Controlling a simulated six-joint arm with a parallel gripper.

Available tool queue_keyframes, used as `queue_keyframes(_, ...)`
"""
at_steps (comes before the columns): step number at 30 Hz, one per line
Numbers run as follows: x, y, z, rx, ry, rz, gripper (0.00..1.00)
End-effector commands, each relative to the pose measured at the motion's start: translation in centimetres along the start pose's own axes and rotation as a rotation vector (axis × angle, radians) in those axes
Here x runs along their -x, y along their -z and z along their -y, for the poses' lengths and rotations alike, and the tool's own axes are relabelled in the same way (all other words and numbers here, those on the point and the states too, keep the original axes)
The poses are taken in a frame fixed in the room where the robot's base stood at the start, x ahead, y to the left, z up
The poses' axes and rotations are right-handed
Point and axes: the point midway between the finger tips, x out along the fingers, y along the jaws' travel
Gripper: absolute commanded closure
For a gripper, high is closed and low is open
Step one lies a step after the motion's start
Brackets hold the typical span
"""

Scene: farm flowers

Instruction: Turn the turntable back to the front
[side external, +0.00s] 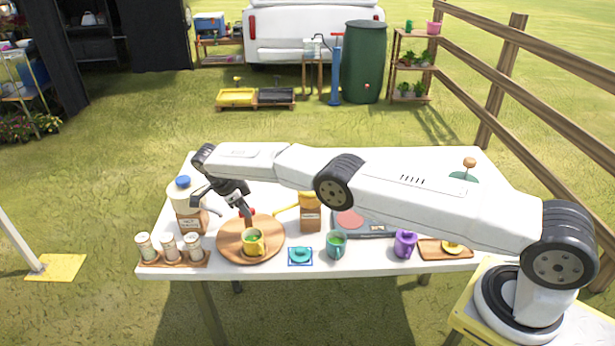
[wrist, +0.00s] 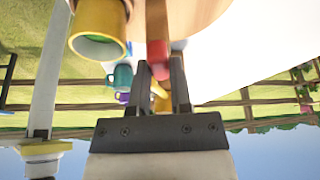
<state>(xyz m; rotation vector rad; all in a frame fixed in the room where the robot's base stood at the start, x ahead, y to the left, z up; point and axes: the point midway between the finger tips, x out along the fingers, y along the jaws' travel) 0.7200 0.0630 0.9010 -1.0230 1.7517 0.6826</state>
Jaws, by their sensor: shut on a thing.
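The turntable (side external: 228,247) is a round wooden disc near the left front of the white table. A yellow mug (side external: 254,242) with green contents stands on its right front part. A red handle (side external: 252,211) rises at the turntable's back edge. My gripper (side external: 246,215) reaches down to it from above, its fingers close together. In the wrist view the turntable (wrist: 200,12) is at the top and the yellow mug (wrist: 98,42) at the upper left. There the red handle (wrist: 157,50) lies between the fingertips of my gripper (wrist: 159,64), which is shut on it.
A spice rack (side external: 175,257) and a blue-lidded jar (side external: 185,205) stand left of the turntable. A small blue coaster (side external: 300,257), a green mug (side external: 336,244), a purple mug (side external: 404,243) and a brown carton (side external: 310,214) stand to its right.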

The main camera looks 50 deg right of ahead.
Motion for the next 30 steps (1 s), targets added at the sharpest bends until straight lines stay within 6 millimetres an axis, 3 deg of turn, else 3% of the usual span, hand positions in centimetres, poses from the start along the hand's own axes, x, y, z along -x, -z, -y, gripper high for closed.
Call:
queue_keyframes(15,-0.02,0.01,-0.06,-0.009,-0.007,0.000,1.00)
queue_keyframes(16,-0.02,0.01,-0.06,-0.009,-0.007,0.000,0.69)
queue_keyframes(19,-0.02,0.01,-0.04,-0.009,-0.007,0.000,0.40)
queue_keyframes(30,0.06,0.03,-0.01,-0.008,-0.005,0.000,0.40)
